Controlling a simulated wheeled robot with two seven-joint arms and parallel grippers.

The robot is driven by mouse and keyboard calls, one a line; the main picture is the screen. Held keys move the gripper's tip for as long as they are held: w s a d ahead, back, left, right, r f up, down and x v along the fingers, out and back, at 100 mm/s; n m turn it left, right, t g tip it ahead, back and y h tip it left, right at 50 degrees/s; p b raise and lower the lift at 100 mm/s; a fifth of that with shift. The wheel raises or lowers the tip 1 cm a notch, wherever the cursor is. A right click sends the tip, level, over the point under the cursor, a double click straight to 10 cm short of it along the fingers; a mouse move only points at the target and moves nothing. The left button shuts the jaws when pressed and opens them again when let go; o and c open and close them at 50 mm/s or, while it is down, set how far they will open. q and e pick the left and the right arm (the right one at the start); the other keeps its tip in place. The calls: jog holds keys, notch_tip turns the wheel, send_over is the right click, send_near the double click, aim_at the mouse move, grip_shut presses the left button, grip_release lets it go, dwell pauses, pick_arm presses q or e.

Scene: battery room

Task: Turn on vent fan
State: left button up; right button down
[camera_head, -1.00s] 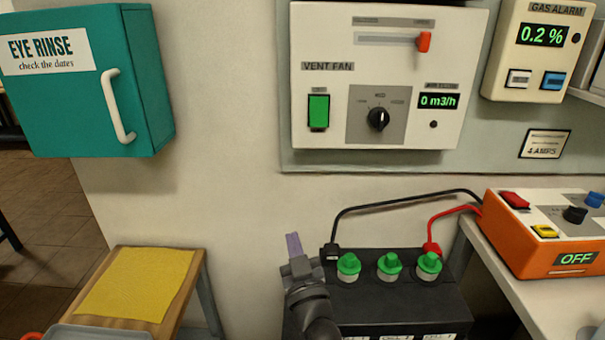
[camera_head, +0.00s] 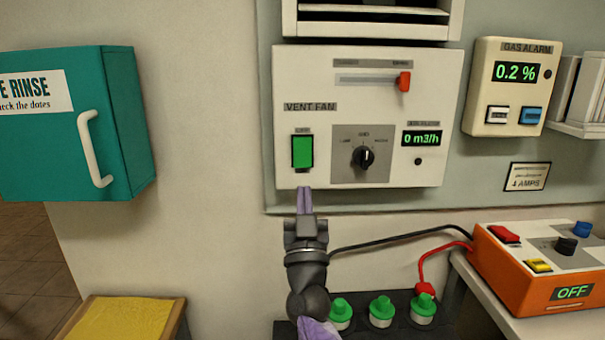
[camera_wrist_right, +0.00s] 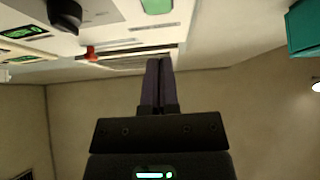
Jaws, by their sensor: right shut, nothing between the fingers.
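The vent fan panel (camera_head: 400,120) is a white box on the wall, with a green rocker switch (camera_head: 302,152), a black rotary knob (camera_head: 364,156), a red slider handle (camera_head: 404,81) and a display reading 0 m3/h (camera_head: 422,138). My right gripper (camera_head: 304,190) points up just below the green switch, at the panel's lower edge. Its purple fingers are shut and empty. In the right wrist view the shut fingers (camera_wrist_right: 158,80) point toward the green switch (camera_wrist_right: 157,6), which is partly cut off at the top. The left gripper is not in view.
A teal eye rinse cabinet (camera_head: 70,130) hangs at left. A gas alarm (camera_head: 511,85) reads 0.2 %. An orange charger box (camera_head: 540,270) showing OFF stands at lower right. A black battery with green caps (camera_head: 381,312) and cables sits below the panel.

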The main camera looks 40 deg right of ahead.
aim_at(302, 161)
jog(key=w+d, duration=0.1)
jog(key=w+d+r+b, duration=0.1)
jog(key=w, duration=0.1)
jog(key=w+d+b, duration=0.1)
jog(key=shift+w+d+r, duration=0.2)
jog(key=shift+d+r, duration=0.1)
jog(key=shift+d, duration=0.05)
jog(key=shift+w+d+b, duration=0.35)
jog(key=shift+w+b, duration=0.05)
jog(key=shift+w, duration=0.1)
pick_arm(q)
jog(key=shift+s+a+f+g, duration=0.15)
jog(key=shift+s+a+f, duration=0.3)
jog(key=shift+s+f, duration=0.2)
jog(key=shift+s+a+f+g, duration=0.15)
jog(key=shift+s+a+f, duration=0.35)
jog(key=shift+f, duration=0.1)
pick_arm(e)
jog(key=shift+r, duration=0.15)
jog(key=b, duration=0.1)
jog(key=f+b, duration=0.1)
jog(key=b, duration=0.1)
jog(key=shift+w+d+f, duration=0.2)
jog(key=shift+w+d, duration=0.1)
jog(key=shift+r+t+h, duration=0.3)
jog(key=shift+r, duration=0.3)
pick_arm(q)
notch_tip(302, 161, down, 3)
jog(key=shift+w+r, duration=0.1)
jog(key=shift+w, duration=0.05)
